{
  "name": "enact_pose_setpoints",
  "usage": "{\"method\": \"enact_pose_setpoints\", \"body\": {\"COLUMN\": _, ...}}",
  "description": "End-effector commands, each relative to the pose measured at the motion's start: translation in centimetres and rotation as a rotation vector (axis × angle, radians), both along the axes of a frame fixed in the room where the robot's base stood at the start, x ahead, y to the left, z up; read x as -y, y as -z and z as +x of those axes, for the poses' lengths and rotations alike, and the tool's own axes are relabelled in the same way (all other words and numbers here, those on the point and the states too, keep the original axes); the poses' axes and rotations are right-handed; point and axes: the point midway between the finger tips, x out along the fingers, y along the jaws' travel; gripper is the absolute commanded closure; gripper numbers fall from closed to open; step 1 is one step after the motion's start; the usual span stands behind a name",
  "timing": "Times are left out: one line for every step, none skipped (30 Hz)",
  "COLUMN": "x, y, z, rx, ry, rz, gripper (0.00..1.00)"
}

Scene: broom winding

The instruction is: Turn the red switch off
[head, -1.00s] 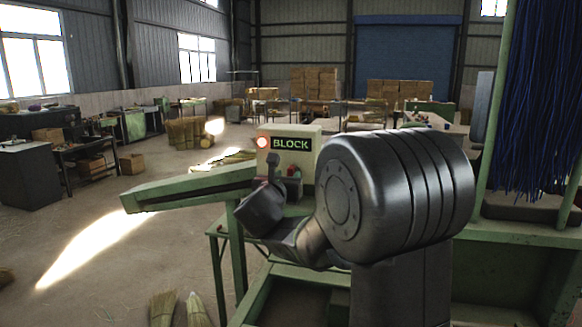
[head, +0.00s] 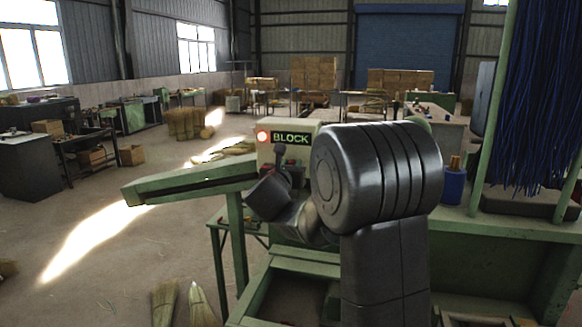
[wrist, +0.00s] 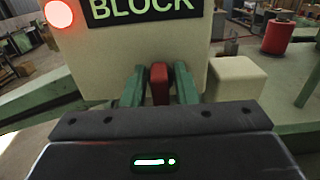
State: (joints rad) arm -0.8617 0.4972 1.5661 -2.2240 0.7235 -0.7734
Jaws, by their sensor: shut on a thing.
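The red switch (wrist: 160,82) sticks out low on the pale control box (wrist: 230,22) in the wrist view, below its BLOCK sign (wrist: 140,8). My gripper (wrist: 160,70) has one green finger on each side of the switch and is shut on it. A round lamp (wrist: 58,14) beside the sign glows red. In the head view the control box (head: 309,128) stands behind my arm, with the BLOCK sign (head: 291,138) and the lit lamp (head: 262,137) visible.
A green beam (head: 190,183) on a post extends left of the box. A pale block (wrist: 235,78) juts out right of the switch. A blue container (head: 453,187) and hanging blue bristles (head: 535,90) are at the right. Straw bundles (head: 165,303) lie on the floor at the front.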

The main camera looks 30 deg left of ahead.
Motion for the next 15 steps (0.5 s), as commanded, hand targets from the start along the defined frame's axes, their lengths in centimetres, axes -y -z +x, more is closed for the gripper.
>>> {"method": "enact_pose_setpoints", "body": {"x": -0.01, "y": 0.06, "z": -0.01, "rx": -0.001, "ry": 0.0, "rz": 0.004, "gripper": 0.96}}
{"method": "enact_pose_setpoints", "body": {"x": -0.01, "y": 0.1, "z": -0.01, "rx": -0.002, "ry": 0.0, "rz": 0.008, "gripper": 0.96}}
{"method": "enact_pose_setpoints", "body": {"x": 0.01, "y": 0.15, "z": -0.02, "rx": -0.004, "ry": 0.0, "rz": 0.013, "gripper": 0.96}}
{"method": "enact_pose_setpoints", "body": {"x": 0.02, "y": 0.19, "z": -0.02, "rx": -0.005, "ry": 0.0, "rz": 0.019, "gripper": 0.96}}
{"method": "enact_pose_setpoints", "body": {"x": 0.03, "y": 0.23, "z": -0.02, "rx": -0.007, "ry": 0.0, "rz": 0.026, "gripper": 0.96}}
{"method": "enact_pose_setpoints", "body": {"x": 0.05, "y": 0.28, "z": -0.02, "rx": -0.01, "ry": 0.0, "rz": 0.038, "gripper": 0.96}}
{"method": "enact_pose_setpoints", "body": {"x": 0.06, "y": 0.32, "z": -0.01, "rx": -0.013, "ry": 0.0, "rz": 0.048, "gripper": 0.96}}
{"method": "enact_pose_setpoints", "body": {"x": 0.08, "y": 0.36, "z": -0.01, "rx": -0.016, "ry": 0.0, "rz": 0.061, "gripper": 0.96}}
{"method": "enact_pose_setpoints", "body": {"x": 0.1, "y": 0.44, "z": 0.01, "rx": -0.022, "ry": 0.0, "rz": 0.079, "gripper": 0.96}}
{"method": "enact_pose_setpoints", "body": {"x": 0.12, "y": 0.5, "z": 0.02, "rx": -0.027, "ry": 0.0, "rz": 0.094, "gripper": 0.96}}
{"method": "enact_pose_setpoints", "body": {"x": 0.13, "y": 0.58, "z": 0.02, "rx": -0.032, "ry": 0.0, "rz": 0.11, "gripper": 0.96}}
{"method": "enact_pose_setpoints", "body": {"x": 0.17, "y": 0.66, "z": 0.02, "rx": -0.04, "ry": 0.0, "rz": 0.134, "gripper": 0.96}}
{"method": "enact_pose_setpoints", "body": {"x": 0.2, "y": 0.67, "z": 0.02, "rx": -0.044, "ry": 0.0, "rz": 0.153, "gripper": 0.96}}
{"method": "enact_pose_setpoints", "body": {"x": 0.24, "y": 0.68, "z": 0.03, "rx": -0.051, "ry": 0.0, "rz": 0.174, "gripper": 0.96}}
{"method": "enact_pose_setpoints", "body": {"x": 0.28, "y": 0.73, "z": 0.05, "rx": -0.059, "ry": 0.0, "rz": 0.203, "gripper": 0.96}}
